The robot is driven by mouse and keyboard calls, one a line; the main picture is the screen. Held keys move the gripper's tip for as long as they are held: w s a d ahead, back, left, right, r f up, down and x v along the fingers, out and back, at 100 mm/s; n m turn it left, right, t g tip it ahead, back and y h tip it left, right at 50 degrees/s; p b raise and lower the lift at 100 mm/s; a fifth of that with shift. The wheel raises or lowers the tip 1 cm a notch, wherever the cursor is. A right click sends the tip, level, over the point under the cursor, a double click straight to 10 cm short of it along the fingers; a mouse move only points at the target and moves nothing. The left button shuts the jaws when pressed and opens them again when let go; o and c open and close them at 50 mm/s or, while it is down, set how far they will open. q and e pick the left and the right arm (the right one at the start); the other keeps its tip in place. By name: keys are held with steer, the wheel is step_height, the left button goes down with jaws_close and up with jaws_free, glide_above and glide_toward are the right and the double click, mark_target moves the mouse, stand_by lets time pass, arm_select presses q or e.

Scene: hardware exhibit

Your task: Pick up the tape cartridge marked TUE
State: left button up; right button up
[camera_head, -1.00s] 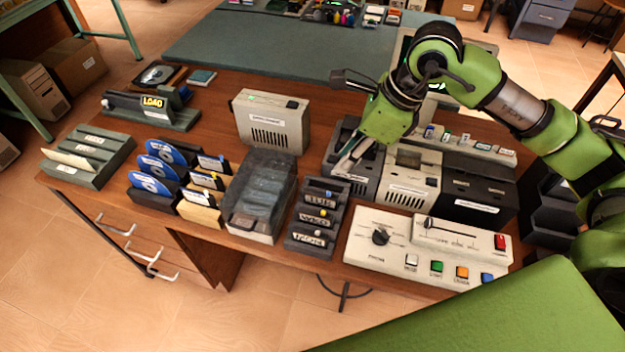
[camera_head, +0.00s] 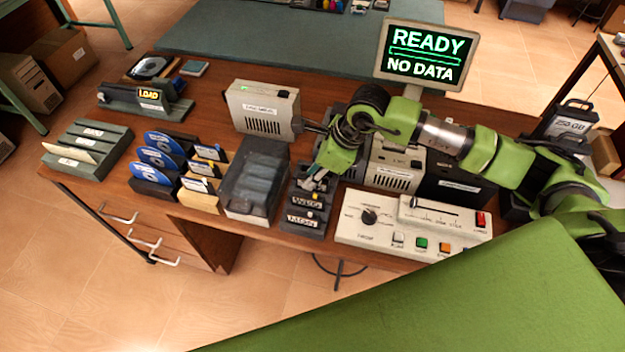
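A dark stepped rack (camera_head: 290,224) with labelled slots stands at the front middle of the wooden bench. Two of its front labels (camera_head: 304,220) show, but their lettering is too small to read surely. My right gripper (camera_head: 316,183) points down at the rack's rear slot, with its fingertips at or just above it. The gripper covers the label and whatever sits there, so I cannot make out a TUE marking. I cannot tell whether its fingers are closed on anything. My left gripper is not in view.
A smoky clear-lidded box (camera_head: 255,185) stands close left of the rack. A white control panel (camera_head: 385,232) with coloured buttons is close right. A beige unit (camera_head: 262,112) and a grey drive lie behind. A monitor (camera_head: 425,55) reads READY NO DATA.

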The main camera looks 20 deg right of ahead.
steer(key=shift+f, duration=0.15)
jaws_close()
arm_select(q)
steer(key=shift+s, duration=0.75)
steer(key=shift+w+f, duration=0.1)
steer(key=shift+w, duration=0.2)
